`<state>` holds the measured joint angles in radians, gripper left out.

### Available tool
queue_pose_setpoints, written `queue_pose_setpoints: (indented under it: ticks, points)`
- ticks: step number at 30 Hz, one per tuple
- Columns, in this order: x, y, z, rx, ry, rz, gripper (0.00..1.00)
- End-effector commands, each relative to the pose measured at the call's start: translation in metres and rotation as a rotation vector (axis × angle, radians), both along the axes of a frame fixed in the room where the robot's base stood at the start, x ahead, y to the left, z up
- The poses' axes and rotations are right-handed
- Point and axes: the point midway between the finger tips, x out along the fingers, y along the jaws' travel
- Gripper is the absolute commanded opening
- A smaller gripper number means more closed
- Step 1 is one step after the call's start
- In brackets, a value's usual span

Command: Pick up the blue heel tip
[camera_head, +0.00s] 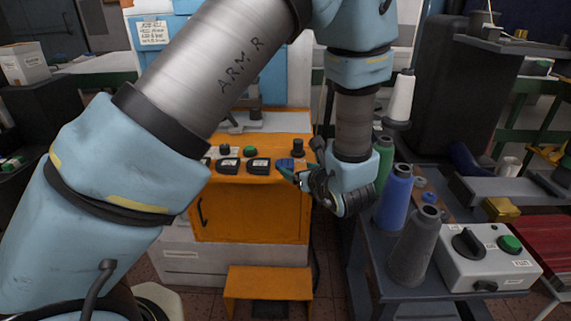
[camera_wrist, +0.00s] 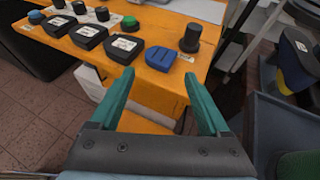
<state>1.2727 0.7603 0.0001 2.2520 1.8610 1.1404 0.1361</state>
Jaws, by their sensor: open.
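The blue heel tip (camera_wrist: 161,58) lies on the orange bench top (camera_wrist: 185,66) near its front edge, in the wrist view. It is a small flat blue piece. In the head view the blue heel tip (camera_head: 284,163) shows just beside my gripper's fingers. My gripper (camera_wrist: 160,95) has two green fingers spread apart with nothing between them. In the wrist view the heel tip appears beyond the fingertips, between their lines, and not touched by them. In the head view my gripper (camera_head: 288,175) is at the right front of the orange bench.
Several black labelled heel tips (camera_wrist: 124,48) lie in a row left of the blue one. A dark knob-like peg (camera_wrist: 190,38) stands right of it, and a green button (camera_wrist: 130,23) behind. Thread cones (camera_head: 396,197) and a grey switch box (camera_head: 485,258) stand on the right-hand cart.

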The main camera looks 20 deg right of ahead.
Motion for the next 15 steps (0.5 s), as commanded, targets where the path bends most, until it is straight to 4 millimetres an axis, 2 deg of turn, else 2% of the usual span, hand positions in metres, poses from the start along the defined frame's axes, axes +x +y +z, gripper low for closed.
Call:
queue_pose_setpoints:
  ticks: [3,11,15]
  points:
    - [0.017,0.000,-0.006,0.001,0.002,0.004,0.80]
    - [0.035,-0.001,-0.013,0.000,0.003,0.004,0.80]
    - [0.051,-0.001,-0.020,0.001,0.004,0.007,0.80]
